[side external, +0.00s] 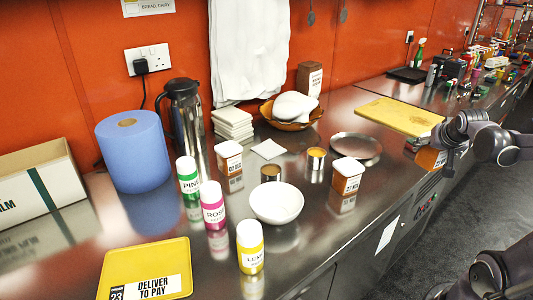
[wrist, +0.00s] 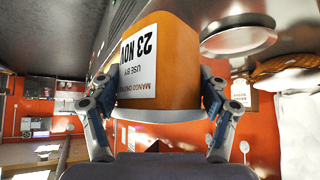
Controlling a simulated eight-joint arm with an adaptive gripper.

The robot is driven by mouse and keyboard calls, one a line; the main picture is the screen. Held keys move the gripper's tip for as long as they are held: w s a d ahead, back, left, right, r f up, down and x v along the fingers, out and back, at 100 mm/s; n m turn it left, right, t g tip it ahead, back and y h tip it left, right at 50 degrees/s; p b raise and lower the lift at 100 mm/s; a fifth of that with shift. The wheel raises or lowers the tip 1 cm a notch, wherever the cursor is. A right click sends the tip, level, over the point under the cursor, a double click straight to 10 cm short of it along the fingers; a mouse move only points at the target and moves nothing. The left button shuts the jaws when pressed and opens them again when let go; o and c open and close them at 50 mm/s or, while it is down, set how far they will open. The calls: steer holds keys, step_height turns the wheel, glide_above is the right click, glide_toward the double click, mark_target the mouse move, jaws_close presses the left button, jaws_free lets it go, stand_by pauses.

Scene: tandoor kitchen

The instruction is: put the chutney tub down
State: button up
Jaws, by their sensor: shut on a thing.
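The chutney tub (wrist: 175,65) is orange with a white lid and a label reading mango chutney, use by 23 NOV. In the wrist view it fills the middle, between the two fingers of my gripper (wrist: 157,88), which is shut on it. The wrist picture is upside down. In the side view my gripper (side external: 443,140) is at the right, by the counter's front edge, and the tub (side external: 428,159) shows partly below it. I cannot tell whether its base touches the counter.
A yellow board (side external: 400,115) lies just behind my gripper. A round metal plate (side external: 355,148) and two other tubs, one dated 27 NOV (side external: 347,177) and one dated 02 DEC (side external: 229,158), stand left. A white bowl (side external: 277,203) and bottles stand further left.

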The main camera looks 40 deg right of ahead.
steer(key=shift+d+r, duration=0.2)
steer(key=w+d+r+n+t+y, duration=0.1)
steer(key=w+d+n+t+y, duration=0.15)
steer(key=w, duration=0.45)
steer(key=w+d+r+n+t+y, duration=0.1)
steer(key=w+d+n, duration=0.3)
steer(key=w, duration=0.3)
glide_above(356, 153)
step_height(356, 153, down, 7)
steer(key=shift+n+y, duration=0.25)
steer(key=shift+a+f, duration=0.15)
steer(key=shift+f, duration=2)
steer(key=shift+f, duration=0.3)
steer(key=o, duration=1.4)
steer(key=shift+f, duration=0.1)
steer(key=shift+o, duration=0.2)
